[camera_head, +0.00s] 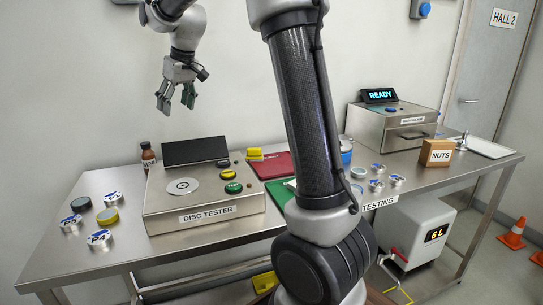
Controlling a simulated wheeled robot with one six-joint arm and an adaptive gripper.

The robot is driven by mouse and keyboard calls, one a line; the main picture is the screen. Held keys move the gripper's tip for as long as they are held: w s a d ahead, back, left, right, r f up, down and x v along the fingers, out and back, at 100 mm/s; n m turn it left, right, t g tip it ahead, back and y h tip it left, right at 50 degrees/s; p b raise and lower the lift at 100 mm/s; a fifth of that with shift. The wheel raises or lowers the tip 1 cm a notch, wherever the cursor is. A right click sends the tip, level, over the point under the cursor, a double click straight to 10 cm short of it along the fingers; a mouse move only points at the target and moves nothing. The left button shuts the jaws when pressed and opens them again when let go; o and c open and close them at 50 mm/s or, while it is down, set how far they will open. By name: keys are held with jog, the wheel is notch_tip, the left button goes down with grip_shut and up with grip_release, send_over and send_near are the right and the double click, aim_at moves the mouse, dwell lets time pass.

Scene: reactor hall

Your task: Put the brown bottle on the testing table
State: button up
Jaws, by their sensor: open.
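The brown bottle (148,156) has a dark cap and a pale label. It stands upright at the back left of the steel table (75,264), which carries a TESTING label (380,203) on its front edge. The disc tester (207,209) hides the bottle's lower part. My gripper (176,106) hangs in the air above and a little right of the bottle, fingers pointing down. It is open with nothing between the fingers, and apart from the bottle.
Several labelled discs (100,239) lie left of the tester. A red folder (271,166), a NUTS box (437,152) and a machine with a READY display (380,96) are further right. My arm hides the table's middle. Orange cones (512,234) stand on the floor at right.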

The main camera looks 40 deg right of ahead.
jog(key=s+d+r+m, duration=0.1)
jog(key=s+d, duration=0.1)
jog(key=s, duration=0.8)
jog(key=s+d+m, duration=0.1)
jog(key=s+d, duration=0.2)
jog(key=s, duration=0.7)
jog(key=s+d+f, duration=0.1)
jog(key=s+f, duration=0.1)
jog(key=s, duration=0.3)
jog(key=s+d+f+m+h, duration=0.1)
jog(key=s+f, duration=0.2)
jog(key=s, duration=0.3)
jog(key=s+f, duration=0.2)
jog(key=s, duration=0.4)
jog(key=shift+d+f+m, duration=0.25)
jog(key=shift+d+m, duration=0.05)
jog(key=shift+d, duration=0.1)
